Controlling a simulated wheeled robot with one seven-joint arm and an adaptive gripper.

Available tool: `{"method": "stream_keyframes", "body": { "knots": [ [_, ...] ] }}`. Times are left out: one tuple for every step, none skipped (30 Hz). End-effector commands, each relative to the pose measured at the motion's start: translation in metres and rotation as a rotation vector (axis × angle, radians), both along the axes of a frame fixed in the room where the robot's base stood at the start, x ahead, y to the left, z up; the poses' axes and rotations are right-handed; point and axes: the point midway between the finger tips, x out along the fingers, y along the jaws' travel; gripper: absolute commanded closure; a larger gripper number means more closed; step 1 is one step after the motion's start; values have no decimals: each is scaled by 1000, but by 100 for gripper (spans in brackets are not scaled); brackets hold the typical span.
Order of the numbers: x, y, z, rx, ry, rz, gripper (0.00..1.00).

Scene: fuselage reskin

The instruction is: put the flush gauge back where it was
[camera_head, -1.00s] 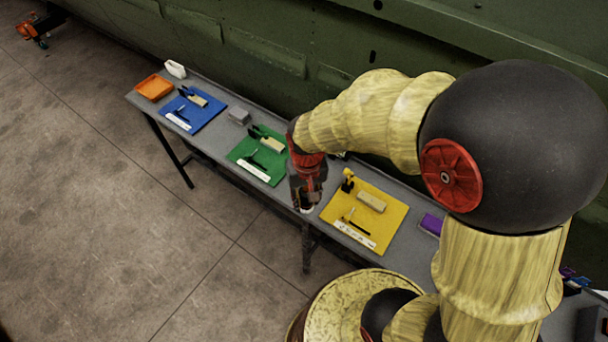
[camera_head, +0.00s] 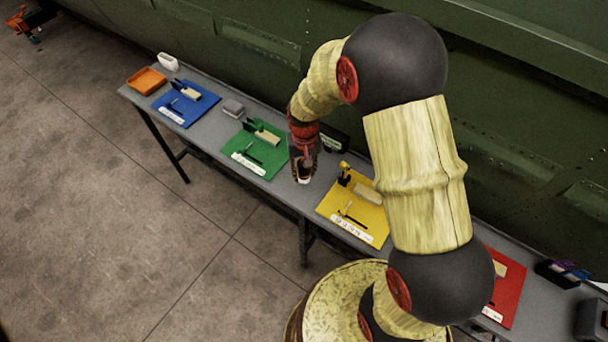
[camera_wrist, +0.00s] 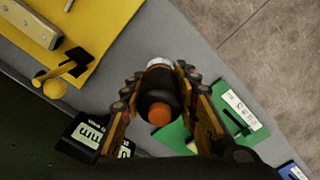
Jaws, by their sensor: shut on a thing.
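My gripper (camera_wrist: 160,105) is shut on a dark, round-bodied thing with an orange top and a pale metallic end, which I take to be the flush gauge (camera_wrist: 158,84). In the head view my gripper (camera_head: 303,165) is over the grey table between the green mat (camera_head: 243,165) and the yellow mat (camera_head: 330,208). The gauge's pale end (camera_head: 304,180) shows below the fingers there. I cannot tell whether it touches the table. A black box with a pale "mm" display (camera_wrist: 92,134) lies close to the left finger in the wrist view.
The grey table (camera_head: 225,187) runs along the green fuselage (camera_head: 270,60). The mats hold tools, blocks and white label strips. A grey block (camera_head: 232,107) lies between the blue mat (camera_head: 190,115) and the green mat.

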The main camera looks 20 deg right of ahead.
Motion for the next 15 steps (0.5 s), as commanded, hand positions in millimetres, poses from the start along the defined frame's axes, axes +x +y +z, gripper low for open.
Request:
{"method": "stream_keyframes", "body": {
  "knots": [
    [4, -1, -5, 0, -1, -1, 95],
    [5, -2, -7, 0, 0, -1, 95],
    [7, -2, -8, 0, 0, -1, 95],
    [8, -3, -9, 0, -1, -1, 95],
    [9, -3, -10, 0, -1, 0, 95],
    [10, -3, -11, 0, -1, 0, 95],
    [11, -4, -13, 0, -1, -1, 95],
    [12, -5, -15, 0, -1, -1, 95],
    [14, -5, -19, 0, 1, -1, 95],
    [12, -5, -24, 0, 3, 0, 95],
    [12, -5, -29, 0, 3, 0, 95],
    [12, -5, -35, 0, 2, 0, 95],
    [13, -5, -39, 0, 1, 0, 95],
    [13, -5, -42, 0, 1, 0, 95],
    [13, -5, -45, 0, 1, 0, 95]
  ]
}}
